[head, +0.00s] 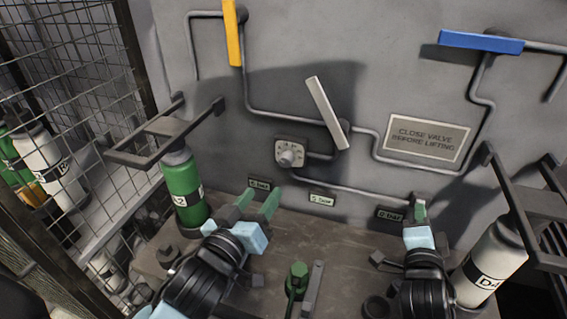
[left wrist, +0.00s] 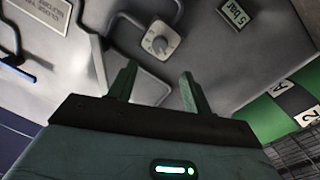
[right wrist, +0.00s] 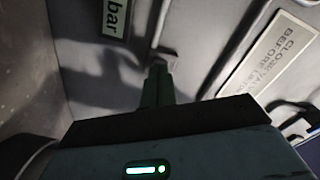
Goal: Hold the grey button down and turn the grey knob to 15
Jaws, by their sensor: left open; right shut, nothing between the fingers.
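The grey knob (head: 290,155) sits on a pale square dial plate on the grey wall panel; its marks are too small to read. The left wrist view shows the knob (left wrist: 160,45) beyond the fingertips. My left gripper (head: 257,203) is open and empty, below and left of the knob, apart from it. My right gripper (head: 420,210) is shut and empty, low near the panel's right part. In the right wrist view its fingertips (right wrist: 158,68) are close to a small grey block (right wrist: 166,54) at a pipe's end. I cannot tell whether that is the grey button or whether they touch.
A light grey lever (head: 326,112) slants beside the knob. Yellow (head: 233,33) and blue (head: 482,41) levers are higher. A green cylinder (head: 182,190) stands left and a white cylinder (head: 490,262) right. A green-capped fitting (head: 298,272) stands between my arms. Mesh fencing (head: 75,60) borders the left.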

